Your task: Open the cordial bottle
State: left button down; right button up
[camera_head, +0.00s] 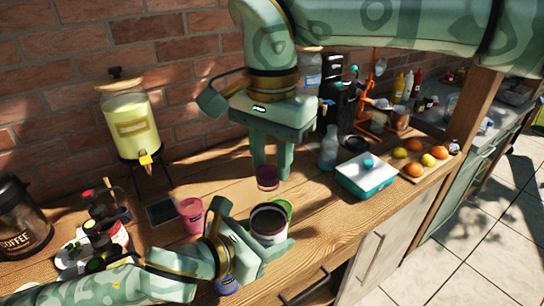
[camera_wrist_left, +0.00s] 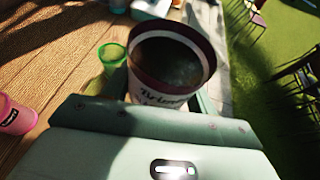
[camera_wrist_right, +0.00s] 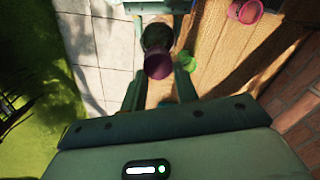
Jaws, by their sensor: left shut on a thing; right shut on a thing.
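The cordial bottle (camera_head: 254,235) looks like a wide white container with a maroon top band and a dark round top. My left gripper (camera_head: 268,246) is shut around it, low at the front of the counter. The left wrist view shows the bottle (camera_wrist_left: 160,97) between the fingers, with partly readable lettering. My right gripper (camera_head: 270,172) points down and is shut on a small maroon cap (camera_head: 267,183), above and apart from the bottle. The right wrist view shows the cap (camera_wrist_right: 158,66) between the fingertips. The bottle's lower part is hidden.
A green cup (camera_head: 283,207) stands right behind the bottle, and a pink cup (camera_head: 192,214) to its left. A drink dispenser (camera_head: 131,128), dark bottles (camera_head: 108,222) and a coffee jar (camera_head: 22,220) stand left. A teal-and-white box (camera_head: 362,176) stands right.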

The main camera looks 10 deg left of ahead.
aim_at(272, 168)
jog(key=shift+r, duration=0.15)
dwell(0.5)
jog(key=shift+r, duration=0.95)
jog(key=shift+r, duration=0.1)
pick_arm(q)
jog(key=shift+r, duration=0.1)
pick_arm(e)
jog(key=shift+r, duration=1.9)
pick_arm(q)
jog(key=shift+w, duration=0.1)
pick_arm(e)
jog(key=shift+d, duration=0.1)
